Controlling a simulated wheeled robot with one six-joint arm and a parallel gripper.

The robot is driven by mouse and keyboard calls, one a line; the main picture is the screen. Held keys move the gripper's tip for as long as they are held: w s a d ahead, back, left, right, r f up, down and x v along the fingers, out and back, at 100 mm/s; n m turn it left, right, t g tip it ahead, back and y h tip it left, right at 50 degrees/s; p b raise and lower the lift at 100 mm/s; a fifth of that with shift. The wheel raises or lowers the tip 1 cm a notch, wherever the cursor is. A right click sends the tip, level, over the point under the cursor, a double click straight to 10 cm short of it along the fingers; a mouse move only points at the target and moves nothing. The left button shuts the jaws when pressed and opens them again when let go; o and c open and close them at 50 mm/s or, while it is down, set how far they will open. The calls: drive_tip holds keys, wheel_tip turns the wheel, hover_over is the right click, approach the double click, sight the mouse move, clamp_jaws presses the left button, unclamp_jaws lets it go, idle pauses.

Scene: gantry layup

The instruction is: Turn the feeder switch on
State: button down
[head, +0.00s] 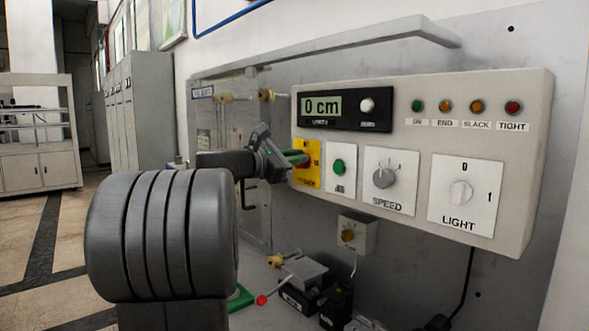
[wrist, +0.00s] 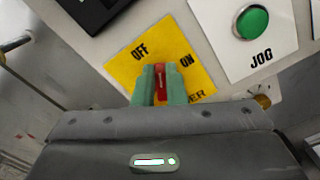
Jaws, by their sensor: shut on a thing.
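The feeder switch is a red handle (wrist: 161,82) on a yellow plate (wrist: 122,70) marked OFF and ON. In the wrist view its visible end points up between the two words, and I cannot tell which setting it is at. My gripper (wrist: 160,88) is shut on the handle, with one green fingertip on each side of it. In the head view my gripper (head: 300,158) reaches the yellow plate (head: 313,165) at the left end of the control box, and its fingers hide most of the switch.
The control box (head: 520,110) carries a display (head: 321,106) reading 0 cm and several small lamps. Right of the yellow plate are a green JOG button (wrist: 250,22), a SPEED knob (head: 385,178) and a LIGHT switch (head: 461,192). A small box with a knob (head: 355,233) hangs below.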

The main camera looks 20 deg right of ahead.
drive_tip(key=m+b, duration=0.3)
drive_tip(key=f+m+b, duration=0.1)
drive_tip(key=m+b, duration=0.5)
drive_tip(key=shift+s+d+f+m, duration=0.15)
drive_tip(key=shift+s+f+m, duration=0.15)
drive_tip(key=shift+s+f, duration=0.1)
drive_tip(key=shift+m+b, duration=0.7)
drive_tip(key=shift+m, duration=0.5)
drive_tip(key=c, duration=1.5)
unclamp_jaws()
